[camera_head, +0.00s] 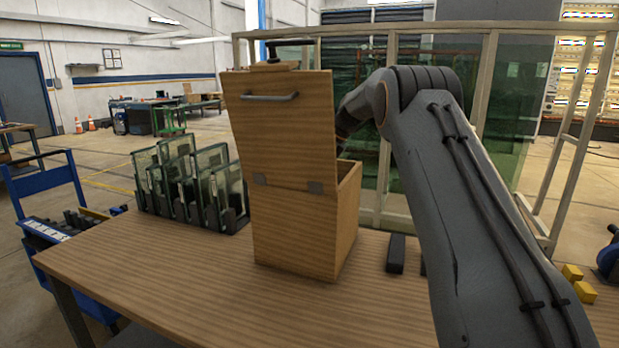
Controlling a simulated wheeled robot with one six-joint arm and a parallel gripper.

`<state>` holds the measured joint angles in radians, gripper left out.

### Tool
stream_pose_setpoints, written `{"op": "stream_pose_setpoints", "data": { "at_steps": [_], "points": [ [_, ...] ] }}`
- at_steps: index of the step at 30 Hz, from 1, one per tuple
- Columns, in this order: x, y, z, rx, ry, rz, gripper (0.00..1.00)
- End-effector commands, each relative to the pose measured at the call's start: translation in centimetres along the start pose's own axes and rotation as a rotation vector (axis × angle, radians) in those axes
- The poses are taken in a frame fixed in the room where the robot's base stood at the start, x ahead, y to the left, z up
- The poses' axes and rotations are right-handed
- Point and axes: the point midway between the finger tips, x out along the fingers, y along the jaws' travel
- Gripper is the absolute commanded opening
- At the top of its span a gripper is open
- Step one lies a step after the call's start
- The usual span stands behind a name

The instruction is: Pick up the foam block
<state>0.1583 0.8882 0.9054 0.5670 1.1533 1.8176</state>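No object is clearly recognisable as the foam block. Two small yellow blocks, one farther back (572,272) and one nearer (585,292), lie at the table's right side and could be foam, but I cannot tell. A wooden box (300,228) stands on the table with its hinged lid (280,130) raised upright, handle toward the camera. The box's inside is mostly hidden behind the lid. My arm rises at the right and bends left, its far end passing behind the lid. My gripper is hidden there, so its state and any contact are unseen.
The wooden table (170,285) is clear at its front and left. Glass panes in a rack (190,185) stand left of the box. A small black block (396,254) lies right of the box. A framed glass partition (500,130) stands behind; a blue cart (50,205) is at left.

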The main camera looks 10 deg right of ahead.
Motion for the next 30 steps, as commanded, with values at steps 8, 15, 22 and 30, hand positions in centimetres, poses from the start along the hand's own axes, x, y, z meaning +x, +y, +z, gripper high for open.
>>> {"op": "stream_pose_setpoints", "data": {
  "at_steps": [8,15,22,30],
  "points": [
    [1.17,-0.02,-0.05,0.0,0.0,0.0,0.65],
    [1.14,-0.02,-0.06,0.0,0.0,0.0,0.31],
    [1.11,-0.03,-0.05,0.0,0.0,-0.001,0.21],
    [0.37,-0.11,0.47,-0.001,-0.001,-0.003,0.21]
  ]
}}
